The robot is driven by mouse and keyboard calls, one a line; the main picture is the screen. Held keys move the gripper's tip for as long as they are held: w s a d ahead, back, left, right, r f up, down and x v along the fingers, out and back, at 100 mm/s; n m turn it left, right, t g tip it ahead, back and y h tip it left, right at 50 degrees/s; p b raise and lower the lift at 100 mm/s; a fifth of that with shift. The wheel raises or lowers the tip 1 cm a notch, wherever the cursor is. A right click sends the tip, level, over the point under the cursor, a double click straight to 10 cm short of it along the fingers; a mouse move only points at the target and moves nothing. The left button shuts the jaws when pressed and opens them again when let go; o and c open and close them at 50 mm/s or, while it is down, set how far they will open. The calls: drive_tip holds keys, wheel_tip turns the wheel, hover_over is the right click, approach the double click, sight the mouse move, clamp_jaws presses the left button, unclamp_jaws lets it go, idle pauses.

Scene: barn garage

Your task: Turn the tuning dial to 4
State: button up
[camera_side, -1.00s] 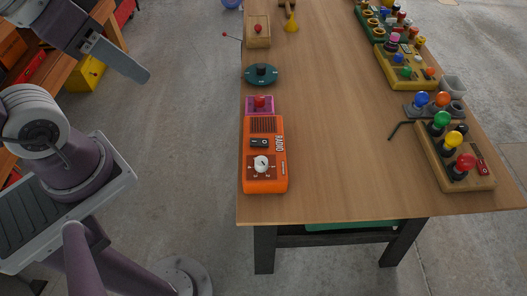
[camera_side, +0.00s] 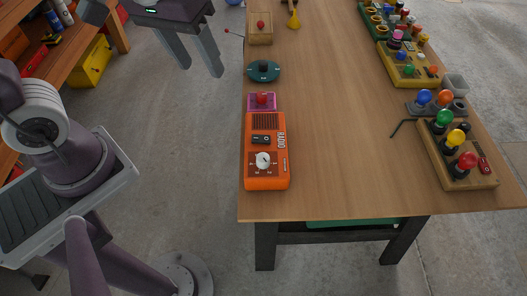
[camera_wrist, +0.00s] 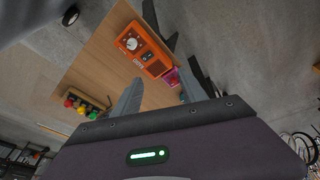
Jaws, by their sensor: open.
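An orange radio (camera_side: 252,178) lies near the table's front left edge, and it also shows in the wrist view (camera_wrist: 155,66). Its white tuning dial (camera_side: 263,160) sits on the lower part of the face, with small marks around it that are too small to read; the dial also shows in the wrist view (camera_wrist: 132,44). A black switch (camera_side: 261,139) is above the dial. My gripper (camera_side: 202,72) is open and empty, up and to the left of the radio, off the table's left side and apart from everything. Its two fingers also show in the wrist view (camera_wrist: 158,98).
A pink box with a red button (camera_side: 262,101) adjoins the radio's far end. Beyond it are a teal dial base (camera_side: 262,72) and a wooden box with a red knob (camera_side: 259,28). A board with coloured bulbs (camera_side: 457,176) is at the right. The table (camera_side: 335,130) is clear in the middle.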

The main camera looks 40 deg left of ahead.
sight(264, 157)
drive_tip(key=w+d+f+n+g, duration=0.1)
drive_tip(key=w+d+f, duration=0.1)
drive_tip(key=f, duration=0.3)
drive_tip(key=w+d+f+n+g, duration=0.1)
drive_tip(key=w+d+f+n, duration=0.1)
drive_tip(key=d+f, duration=0.2)
drive_tip(key=w+d+f+n+g, duration=0.1)
drive_tip(key=w+d+f, duration=0.1)
drive_tip(key=f, duration=0.5)
drive_tip(key=shift+d+n, duration=0.3)
drive_tip(key=shift+d, duration=0.35)
wheel_tip(264, 157, down, 7)
drive_tip(key=shift+s+a+f, duration=0.1)
clamp_jaws()
